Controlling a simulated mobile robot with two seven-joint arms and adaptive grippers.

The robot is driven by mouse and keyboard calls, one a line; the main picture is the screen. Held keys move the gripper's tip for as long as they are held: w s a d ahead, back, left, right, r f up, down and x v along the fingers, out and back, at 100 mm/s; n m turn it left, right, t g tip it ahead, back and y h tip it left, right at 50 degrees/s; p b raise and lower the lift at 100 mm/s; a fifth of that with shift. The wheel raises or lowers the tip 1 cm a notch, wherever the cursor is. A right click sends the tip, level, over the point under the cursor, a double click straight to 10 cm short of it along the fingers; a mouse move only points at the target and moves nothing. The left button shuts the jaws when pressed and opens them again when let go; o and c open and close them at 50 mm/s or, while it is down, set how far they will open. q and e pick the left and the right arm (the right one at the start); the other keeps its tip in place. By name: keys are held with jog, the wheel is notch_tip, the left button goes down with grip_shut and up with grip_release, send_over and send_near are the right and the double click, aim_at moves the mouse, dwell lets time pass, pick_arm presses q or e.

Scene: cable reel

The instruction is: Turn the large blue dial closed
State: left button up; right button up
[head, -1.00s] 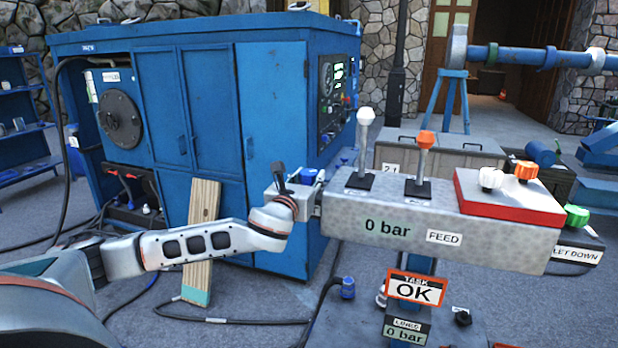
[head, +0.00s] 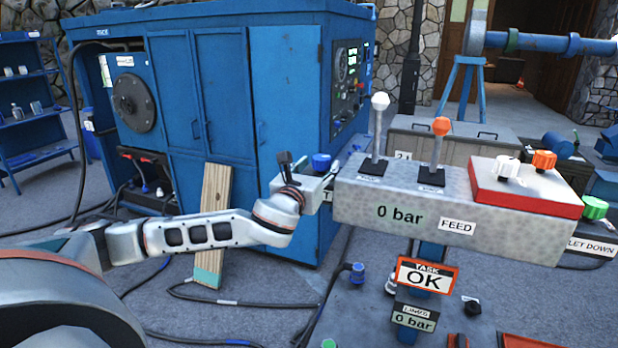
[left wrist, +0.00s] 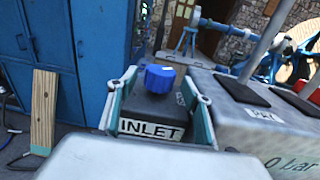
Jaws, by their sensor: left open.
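The large blue dial (head: 321,162) sits on top of a small grey box at the left end of the control panel (head: 400,200). In the left wrist view the blue dial (left wrist: 160,77) stands on a dark box labelled INLET (left wrist: 152,129). My left gripper (head: 312,168) is open at the dial. In the left wrist view its two fingers (left wrist: 160,98) stand to either side of the INLET box, with the dial between and a little beyond them, and gaps show beside the dial. I cannot tell whether a finger touches the box. My right gripper is not in view.
The panel carries a white-topped lever (head: 378,135), an orange-topped lever (head: 438,150) and a red block (head: 520,195) with white and orange knobs. A green knob (head: 594,207) is at the right. A blue cabinet (head: 290,100) stands behind. Hoses lie on the floor.

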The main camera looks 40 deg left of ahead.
pick_arm(q)
jog(key=v, duration=0.8)
jog(key=shift+s, duration=0.35)
jog(key=shift+d, duration=0.15)
